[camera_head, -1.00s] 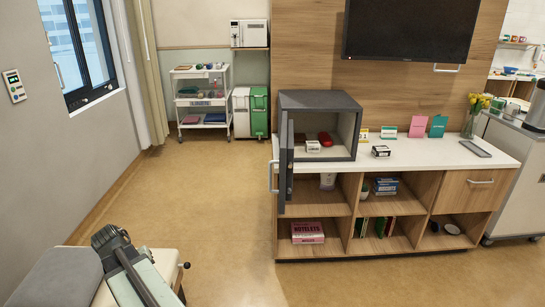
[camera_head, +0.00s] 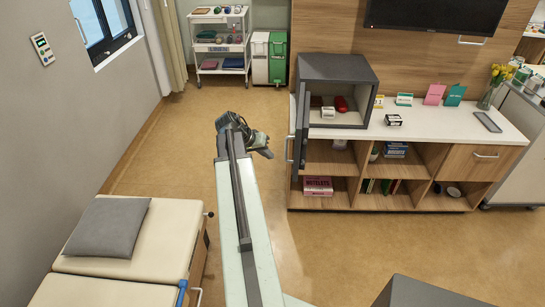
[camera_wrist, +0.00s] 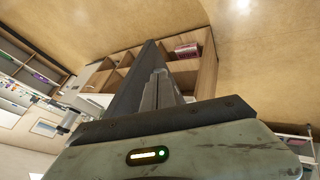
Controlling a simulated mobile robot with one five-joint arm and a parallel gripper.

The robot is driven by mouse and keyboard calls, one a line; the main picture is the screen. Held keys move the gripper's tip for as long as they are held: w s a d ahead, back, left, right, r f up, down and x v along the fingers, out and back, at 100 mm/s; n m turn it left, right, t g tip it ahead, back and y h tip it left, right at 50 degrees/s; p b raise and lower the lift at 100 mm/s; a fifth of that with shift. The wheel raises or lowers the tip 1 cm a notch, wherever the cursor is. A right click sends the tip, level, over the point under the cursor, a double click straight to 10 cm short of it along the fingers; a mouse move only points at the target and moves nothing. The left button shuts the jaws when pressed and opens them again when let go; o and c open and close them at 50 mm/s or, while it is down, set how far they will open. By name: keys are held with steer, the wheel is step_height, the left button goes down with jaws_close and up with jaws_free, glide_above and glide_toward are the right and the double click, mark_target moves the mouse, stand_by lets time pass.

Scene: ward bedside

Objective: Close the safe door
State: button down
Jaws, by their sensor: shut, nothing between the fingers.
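The grey safe (camera_head: 336,72) stands on the left end of the white counter. Its door (camera_head: 301,128) is open, swung toward me and seen nearly edge-on at the safe's left side. A white box (camera_head: 328,112) and a red item (camera_head: 341,104) are inside the safe. My gripper (camera_head: 265,147) is shut and empty, left of the door, with a gap visible between them in the head view. In the wrist view, my fingers (camera_wrist: 160,92) are together, and a dark grey panel, apparently the door (camera_wrist: 133,88), is beside them.
The counter unit (camera_head: 420,128) has open shelves below, with a pink box (camera_head: 318,186). A bed with a grey pillow (camera_head: 108,228) is at lower left. A white trolley (camera_head: 219,42) stands at the back. The floor left of the counter is clear.

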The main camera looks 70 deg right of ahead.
mark_target(287, 161)
steer(key=s+d+f+b, duration=0.4)
steer(key=s+f, duration=0.1)
steer(key=s, duration=0.1)
steer(key=shift+d+f, duration=0.25)
steer(key=shift+f, duration=0.05)
steer(key=shift+d, duration=0.1)
